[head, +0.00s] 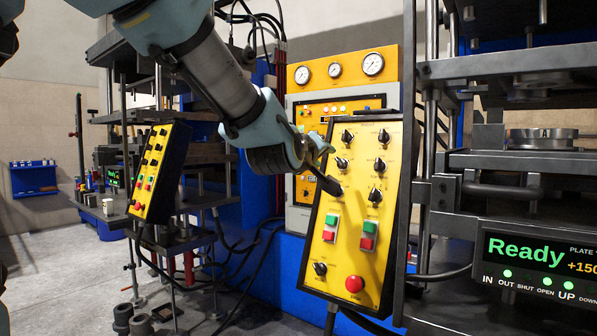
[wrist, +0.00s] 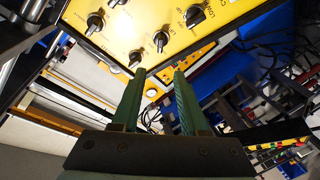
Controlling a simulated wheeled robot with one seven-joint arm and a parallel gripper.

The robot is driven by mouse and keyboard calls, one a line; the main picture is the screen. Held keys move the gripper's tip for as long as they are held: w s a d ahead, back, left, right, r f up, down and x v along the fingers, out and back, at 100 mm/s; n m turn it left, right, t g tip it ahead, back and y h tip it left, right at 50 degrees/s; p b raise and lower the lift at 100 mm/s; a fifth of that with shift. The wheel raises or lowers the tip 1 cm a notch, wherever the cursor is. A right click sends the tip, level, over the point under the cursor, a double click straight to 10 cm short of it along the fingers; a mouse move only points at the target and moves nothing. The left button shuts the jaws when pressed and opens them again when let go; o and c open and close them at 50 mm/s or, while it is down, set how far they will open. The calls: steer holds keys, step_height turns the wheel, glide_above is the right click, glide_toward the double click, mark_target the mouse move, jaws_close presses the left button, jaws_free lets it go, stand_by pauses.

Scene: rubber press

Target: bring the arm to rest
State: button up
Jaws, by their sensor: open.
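My arm reaches in from the top left of the head view. My gripper (head: 328,170) is in front of the left side of the yellow control panel (head: 325,262), near its left column of black knobs. In the wrist view my gripper (wrist: 157,85) shows two green fingers standing apart with nothing between them. The same panel (wrist: 142,20) fills the top of the wrist view, its knobs just beyond the fingertips. Whether a fingertip touches a knob (wrist: 136,58) cannot be told.
A press with plates (head: 530,160) stands at the right, with a display (head: 535,262) reading "Ready". A second yellow panel (head: 152,172) is at the left. A gauge cabinet (head: 335,75) stands behind. Cables hang between the machines. Grey floor (head: 60,270) is clear at the lower left.

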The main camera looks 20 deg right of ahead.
steer(key=w+a+f+g+y, duration=0.2)
steer(key=w+a+f+y, duration=0.15)
steer(key=a+f, duration=0.6)
steer(key=w+a+f+g+y, duration=0.15)
steer(key=a+f+y, duration=0.25)
steer(key=a+f, duration=0.6)
steer(key=s+a+f+g+y, duration=0.2)
steer(key=s+a+f, duration=0.3)
steer(key=a, duration=0.5)
steer(key=s+a+f+g+y, duration=0.2)
steer(key=s+a+f+g, duration=0.2)
steer(key=a, duration=0.6)
steer(key=s+f, duration=0.2)
steer(key=s, duration=0.1)
steer(key=shift+a+p, duration=0.4)
steer(key=shift+y, duration=0.25)
